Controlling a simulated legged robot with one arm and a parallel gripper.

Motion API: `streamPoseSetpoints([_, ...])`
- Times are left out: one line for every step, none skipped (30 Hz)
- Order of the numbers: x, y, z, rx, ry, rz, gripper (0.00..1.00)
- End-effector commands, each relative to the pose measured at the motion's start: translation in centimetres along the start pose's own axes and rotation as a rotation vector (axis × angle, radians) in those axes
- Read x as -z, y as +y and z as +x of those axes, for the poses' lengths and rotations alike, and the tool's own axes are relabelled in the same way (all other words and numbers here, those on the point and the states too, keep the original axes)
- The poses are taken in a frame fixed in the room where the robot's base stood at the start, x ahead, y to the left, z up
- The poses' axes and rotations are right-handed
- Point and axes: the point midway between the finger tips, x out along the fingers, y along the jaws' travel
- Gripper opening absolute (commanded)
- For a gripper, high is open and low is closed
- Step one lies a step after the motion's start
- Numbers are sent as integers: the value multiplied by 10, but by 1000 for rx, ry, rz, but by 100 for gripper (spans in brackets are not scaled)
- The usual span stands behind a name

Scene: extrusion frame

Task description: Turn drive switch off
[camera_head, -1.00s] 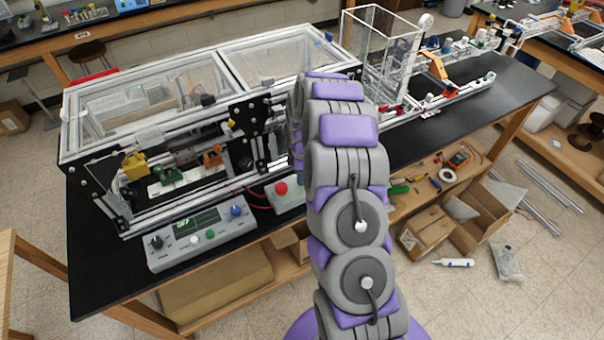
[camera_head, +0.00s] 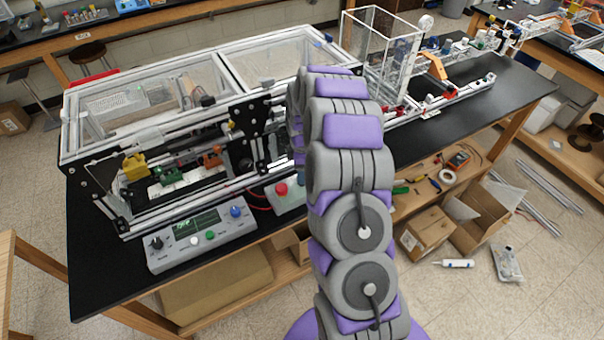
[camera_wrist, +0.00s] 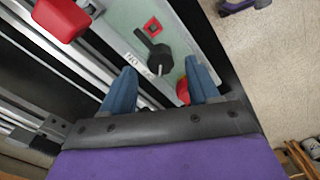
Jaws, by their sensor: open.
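The switch is a black rotary knob (camera_wrist: 157,57) with a pale pointer line, on a pale green panel (camera_wrist: 120,38) in the wrist view. A white label with dark lettering lies beside it, partly covered. My gripper (camera_wrist: 162,86) is open, its two blue fingers spread on either side below the knob, with nothing held. I cannot tell whether the fingertips touch the panel. A red button (camera_wrist: 183,92) is partly hidden by the right finger. In the head view, the panel box (camera_head: 286,204) with its red button (camera_head: 281,189) shows left of my arm, which hides the knob.
A grey control box (camera_head: 200,240) with knobs and a display stands on the black bench's front edge. The extrusion frame (camera_head: 140,92) rises behind it. A red block (camera_wrist: 62,18) sits at the wrist view's upper left.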

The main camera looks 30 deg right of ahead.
Motion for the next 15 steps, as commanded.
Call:
streamPoseSetpoints([0, 1, -13, -3, 1, 0, 60])
streamPoseSetpoints([1, 1, -20, -4, 2, 0, 60])
streamPoseSetpoints([1, 2, -30, -7, 2, 0, 60])
streamPoseSetpoints([1, 2, -37, -8, 3, 0, 60])
streamPoseSetpoints([1, 2, -44, -7, 3, 0, 60])
streamPoseSetpoints([1, 2, -52, -4, 2, 0, 60])
streamPoseSetpoints([1, 1, -58, -4, 2, 0, 60])
streamPoseSetpoints([1, 2, -65, -4, 2, 0, 60])
streamPoseSetpoints([1, 2, -74, -4, 2, 0, 60])
streamPoseSetpoints([1, 2, -80, -3, 1, 0, 60])
streamPoseSetpoints([1, 1, -87, -1, 1, 0, 60])
streamPoseSetpoints([0, 2, -95, -3, 1, 0, 60])
streamPoseSetpoints([1, 2, -102, -5, 2, 0, 60])
streamPoseSetpoints([1, 3, -108, -6, 2, 0, 60])
streamPoseSetpoints([0, 3, -115, -6, 2, 0, 60])
